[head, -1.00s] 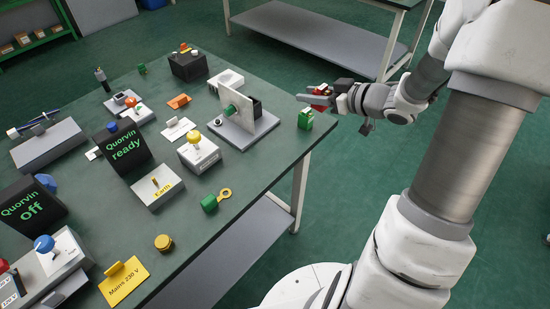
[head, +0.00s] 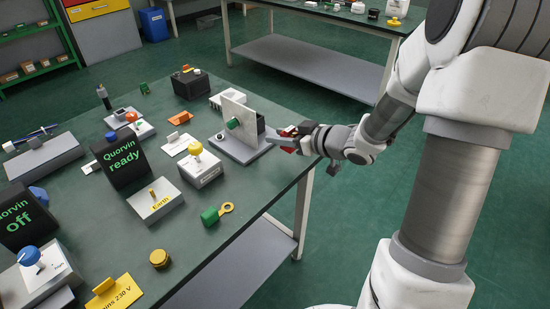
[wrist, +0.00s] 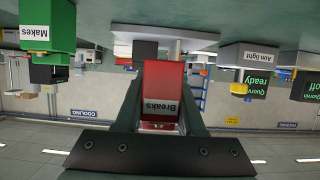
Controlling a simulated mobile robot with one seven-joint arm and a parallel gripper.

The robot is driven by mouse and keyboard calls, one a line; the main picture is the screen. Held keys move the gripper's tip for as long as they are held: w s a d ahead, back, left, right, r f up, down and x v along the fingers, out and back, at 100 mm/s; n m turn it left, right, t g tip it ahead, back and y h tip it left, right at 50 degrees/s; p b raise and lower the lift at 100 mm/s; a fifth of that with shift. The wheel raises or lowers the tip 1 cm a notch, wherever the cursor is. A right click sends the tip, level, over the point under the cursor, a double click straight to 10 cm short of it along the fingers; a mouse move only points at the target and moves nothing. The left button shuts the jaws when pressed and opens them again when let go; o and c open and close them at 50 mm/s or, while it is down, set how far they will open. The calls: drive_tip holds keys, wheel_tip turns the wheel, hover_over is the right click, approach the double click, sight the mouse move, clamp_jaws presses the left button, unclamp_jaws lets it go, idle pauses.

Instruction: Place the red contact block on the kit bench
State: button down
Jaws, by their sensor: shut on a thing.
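My gripper (head: 276,141) is shut on the red contact block (head: 288,149), at the right edge of the near bench (head: 245,190). In the wrist view the red block (wrist: 164,85) sits between the two fingers, its label "Breaks" upside down. In the head view my gripper hides most of it. A green block labelled "Makes" (wrist: 45,35) shows beside it in the wrist view, apart from it; I cannot make it out in the head view. A second bench (head: 330,16) stands at the back. I cannot tell which bench is the kit bench.
A grey fixture with an upright plate (head: 236,118) stands just left of my gripper, close to the fingertips. Several small parts, a "Quorvin ready" display (head: 122,160) and an "Earth" block (head: 155,200) stand farther left. The near bench's front right is fairly clear.

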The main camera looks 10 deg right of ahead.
sight(264, 149)
drive_tip(key=shift+w+a+f, duration=0.2)
drive_tip(key=shift+a+f, duration=0.25)
drive_tip(key=shift+a, duration=0.25)
drive_tip(key=shift+f+b, duration=1.35)
drive_tip(key=shift+f, duration=0.6)
drive_tip(key=shift+f, duration=0.2)
drive_tip(key=c, duration=0.5)
unclamp_jaws()
drive_tip(key=shift+r, duration=0.15)
